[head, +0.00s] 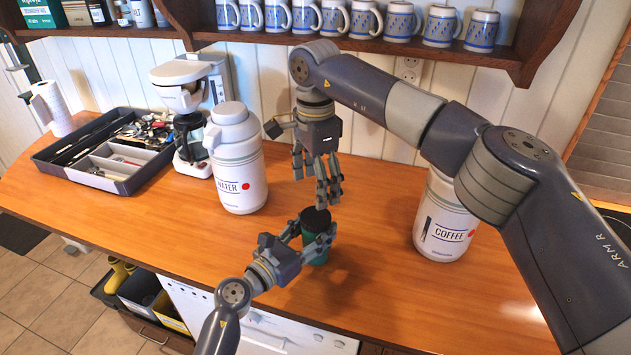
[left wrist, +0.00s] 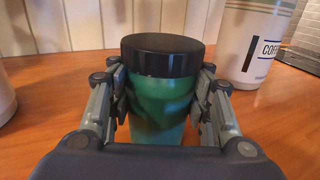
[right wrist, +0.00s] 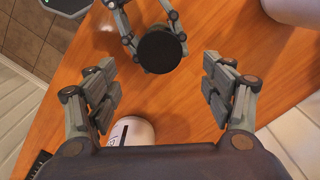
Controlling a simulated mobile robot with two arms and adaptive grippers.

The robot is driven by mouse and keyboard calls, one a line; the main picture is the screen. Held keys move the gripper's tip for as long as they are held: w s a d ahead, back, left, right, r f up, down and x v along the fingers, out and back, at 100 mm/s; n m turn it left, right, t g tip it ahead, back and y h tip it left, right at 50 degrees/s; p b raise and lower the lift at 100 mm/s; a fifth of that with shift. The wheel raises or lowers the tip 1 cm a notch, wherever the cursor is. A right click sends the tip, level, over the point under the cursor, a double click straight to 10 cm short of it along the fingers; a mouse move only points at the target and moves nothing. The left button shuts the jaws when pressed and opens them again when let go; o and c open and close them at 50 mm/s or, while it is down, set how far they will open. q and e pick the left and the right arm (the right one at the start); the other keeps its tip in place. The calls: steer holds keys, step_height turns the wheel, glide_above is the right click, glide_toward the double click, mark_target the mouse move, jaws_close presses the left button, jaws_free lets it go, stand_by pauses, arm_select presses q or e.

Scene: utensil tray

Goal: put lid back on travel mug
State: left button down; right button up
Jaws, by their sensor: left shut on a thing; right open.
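The travel mug (head: 315,252) is green and stands upright on the wooden counter. It fills the middle of the left wrist view (left wrist: 160,108). The black lid (left wrist: 162,54) sits on top of the mug, level as far as I can see. The lid shows from above in the right wrist view (right wrist: 159,50). My left gripper (head: 311,238) is shut on the mug's body below the lid, one finger set on each side. My right gripper (head: 318,186) is open and empty, pointing down above the lid and apart from it.
A white water jug (head: 238,165) stands left of my right gripper, and a coffee canister (head: 440,228) stands to the right. A coffee maker (head: 187,85) and a utensil tray (head: 122,185) are farther left. Mugs (head: 400,22) line the shelf above. The counter's front right is clear.

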mark_target(315, 215)
steer(key=shift+f, duration=4)
steer(key=c, duration=1.1)
